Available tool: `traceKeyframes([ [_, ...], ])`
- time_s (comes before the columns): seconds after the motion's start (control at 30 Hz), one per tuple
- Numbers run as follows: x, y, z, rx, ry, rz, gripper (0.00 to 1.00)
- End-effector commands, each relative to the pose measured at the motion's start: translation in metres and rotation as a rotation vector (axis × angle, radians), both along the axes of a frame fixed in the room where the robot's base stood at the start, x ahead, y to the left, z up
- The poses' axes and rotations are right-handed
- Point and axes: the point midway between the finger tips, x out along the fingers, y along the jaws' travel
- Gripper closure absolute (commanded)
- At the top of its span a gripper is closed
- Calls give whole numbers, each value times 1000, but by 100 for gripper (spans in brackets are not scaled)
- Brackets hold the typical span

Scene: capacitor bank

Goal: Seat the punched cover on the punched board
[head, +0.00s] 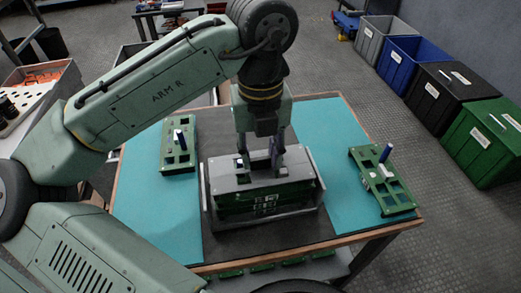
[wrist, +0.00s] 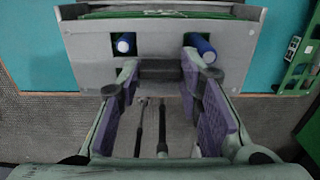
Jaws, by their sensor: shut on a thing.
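The punched cover is a grey plate (head: 238,182) with square holes, lying over the green punched board (head: 262,205) in the middle of the table. In the wrist view the cover (wrist: 85,55) shows two holes, with a blue, pale-topped post (wrist: 124,45) in the left one and another (wrist: 203,47) at the right one. The right post looks tilted and reaches past its hole's lower edge. My gripper (head: 263,158) is shut on the cover's dark grip block (wrist: 160,70). Whether the cover rests fully on the board is hidden.
A grey cradle (head: 312,180) stands around the board. Green boards with blue posts lie on the teal mats at left (head: 178,154) and right (head: 384,185). Bins (head: 440,85) line the floor at right. The table's wooden edge (head: 330,243) is close in front.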

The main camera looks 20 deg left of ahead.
Motion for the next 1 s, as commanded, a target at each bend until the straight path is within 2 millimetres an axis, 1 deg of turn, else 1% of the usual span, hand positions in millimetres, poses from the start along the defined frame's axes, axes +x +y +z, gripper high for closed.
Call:
traceKeyframes([
  [0.17,0,0,-3,-1,-1,0,100],
  [0.9,0,0,-5,0,0,0,100],
  [0.93,0,0,-5,0,0,0,66],
  [1.0,0,0,-5,0,0,0,61],
])
